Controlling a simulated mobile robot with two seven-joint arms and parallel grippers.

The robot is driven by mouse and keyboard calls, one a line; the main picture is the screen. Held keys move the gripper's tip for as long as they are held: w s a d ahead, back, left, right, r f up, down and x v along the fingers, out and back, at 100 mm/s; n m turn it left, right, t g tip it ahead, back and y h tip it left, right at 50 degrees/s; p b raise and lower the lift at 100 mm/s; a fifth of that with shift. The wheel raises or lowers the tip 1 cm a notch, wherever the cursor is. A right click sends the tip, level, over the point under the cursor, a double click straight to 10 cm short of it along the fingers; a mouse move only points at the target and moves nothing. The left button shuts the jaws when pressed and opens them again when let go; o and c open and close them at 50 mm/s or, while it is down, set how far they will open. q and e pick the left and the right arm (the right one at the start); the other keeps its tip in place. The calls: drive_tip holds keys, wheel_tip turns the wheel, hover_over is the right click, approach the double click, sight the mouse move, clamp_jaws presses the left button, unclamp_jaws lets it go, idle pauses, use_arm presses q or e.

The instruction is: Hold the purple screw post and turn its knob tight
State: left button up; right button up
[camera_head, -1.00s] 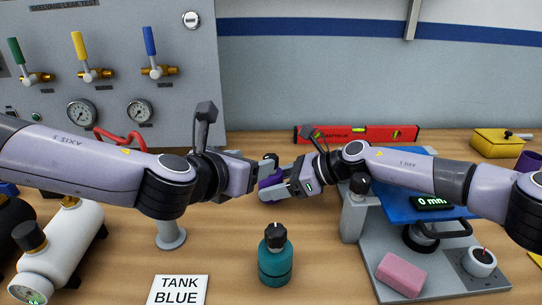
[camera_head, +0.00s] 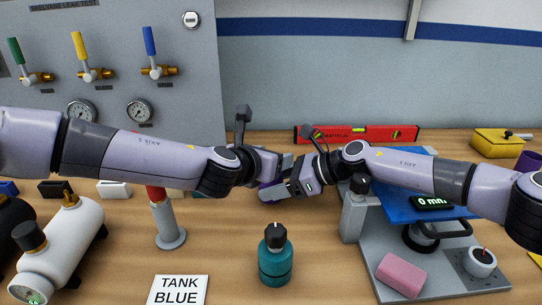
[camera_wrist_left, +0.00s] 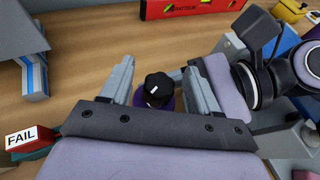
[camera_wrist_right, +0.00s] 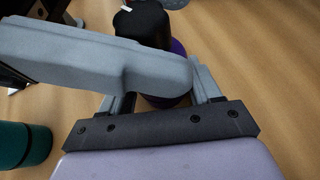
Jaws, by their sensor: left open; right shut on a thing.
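The purple screw post stands upright on the table between my two grippers; in the head view only a sliver of purple (camera_head: 268,193) shows. Its black knob with a white mark (camera_wrist_left: 158,88) sits on top in the left wrist view, above the purple body (camera_wrist_left: 152,107). My right gripper (camera_wrist_right: 162,95) is shut on the purple body (camera_wrist_right: 178,50), below the knob (camera_wrist_right: 143,24). My left gripper (camera_wrist_left: 161,82) is open, its fingers on either side of the knob with gaps. One grey left finger crosses the right wrist view. The left gripper hides the knob in the head view.
A teal bottle with a black knob (camera_head: 275,258) stands in front of the grippers. A red level (camera_head: 375,134) lies behind. A grey-and-blue test stand (camera_head: 365,255) is at right, under my right arm. A white tank (camera_head: 62,242) stands at left.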

use_arm(q)
drive_tip(key=c, duration=1)
drive_tip(key=shift+m+g+h, duration=1)
drive_tip(key=shift+m+h, duration=0.5)
drive_tip(key=o, duration=1)
drive_tip(key=v, duration=1.2)
